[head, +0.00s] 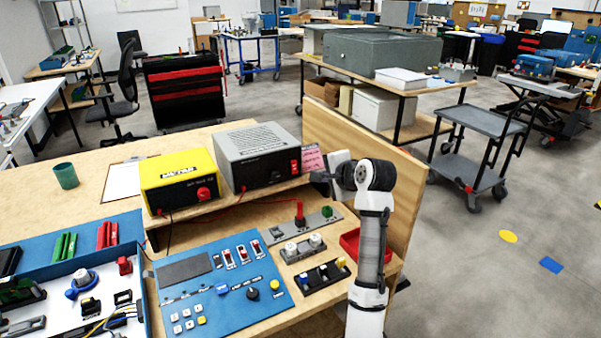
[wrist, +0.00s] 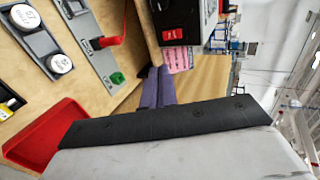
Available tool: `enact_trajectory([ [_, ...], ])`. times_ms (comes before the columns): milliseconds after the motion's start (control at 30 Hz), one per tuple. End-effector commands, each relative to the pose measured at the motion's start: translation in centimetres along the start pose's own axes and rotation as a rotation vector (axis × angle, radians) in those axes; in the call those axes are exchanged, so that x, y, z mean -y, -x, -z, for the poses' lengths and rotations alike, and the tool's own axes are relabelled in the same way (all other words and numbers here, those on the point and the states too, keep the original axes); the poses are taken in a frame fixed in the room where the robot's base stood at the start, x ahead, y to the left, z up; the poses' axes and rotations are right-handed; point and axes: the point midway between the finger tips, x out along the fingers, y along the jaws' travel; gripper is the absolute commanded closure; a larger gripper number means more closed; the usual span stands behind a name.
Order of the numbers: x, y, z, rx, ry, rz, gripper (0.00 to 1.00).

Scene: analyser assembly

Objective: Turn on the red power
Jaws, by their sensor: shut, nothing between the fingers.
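The grey power unit (head: 256,155) stands on a wooden shelf beside a yellow unit (head: 178,180). A red switch (head: 295,166) sits at the right end of its black front panel. In the wrist view the red switch (wrist: 173,35) shows on the black panel, close beyond the fingertips. My gripper (head: 315,177) is in front of the panel's right end, a little right of and below the switch. In the wrist view my gripper (wrist: 159,72) has its two fingers together with nothing between them. A gap shows between fingertips and switch.
A pink note (head: 312,158) is right of the switch, near an upright wooden panel (head: 365,190). Below are a red post (head: 300,213), a green knob (head: 327,211), a red tray (head: 352,243) and a blue control panel (head: 215,300). The yellow unit has a red knob (head: 203,194).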

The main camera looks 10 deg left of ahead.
Motion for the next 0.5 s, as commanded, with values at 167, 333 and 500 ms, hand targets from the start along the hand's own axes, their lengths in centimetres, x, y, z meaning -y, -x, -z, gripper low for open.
enact_trajectory([
  [167, 0.1, 0.0, -0.1, 0.000, 0.003, 0.002, 1.00],
  [333, 0.2, -0.8, -0.1, 0.001, 0.004, 0.002, 1.00],
  [500, 0.3, -3.6, -0.2, 0.002, 0.003, -0.001, 1.00],
])
